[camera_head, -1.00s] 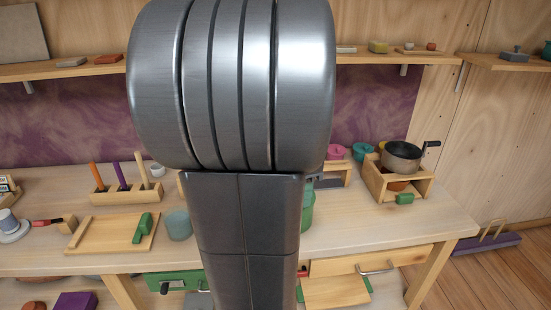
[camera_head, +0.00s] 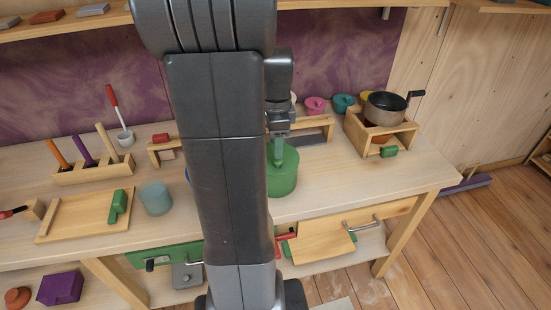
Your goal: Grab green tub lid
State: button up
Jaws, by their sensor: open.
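The green tub (camera_head: 285,185) stands on the workbench, just right of my arm. Its green lid (camera_head: 288,158) is on top, with an upright green grip near the lid's left side. My gripper (camera_head: 279,138) points down right above the lid, at the grip. It is open. My arm hides the tub's left part, and I cannot tell whether the fingers touch the grip.
A wooden box with a dark pot (camera_head: 385,108) stands at the right. Small pink (camera_head: 315,105) and teal (camera_head: 343,103) tubs stand behind. A blue-green cup (camera_head: 156,198) and a wooden board (camera_head: 75,218) are at left. A drawer (camera_head: 330,235) protrudes below the bench.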

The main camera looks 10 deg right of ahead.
jog(key=f, duration=0.5)
jog(key=shift+s+d+p, duration=0.2)
jog(key=shift+s+p, duration=0.1)
jog(key=shift+s, duration=0.05)
jog(key=shift+c, duration=0.5)
grip_shut()
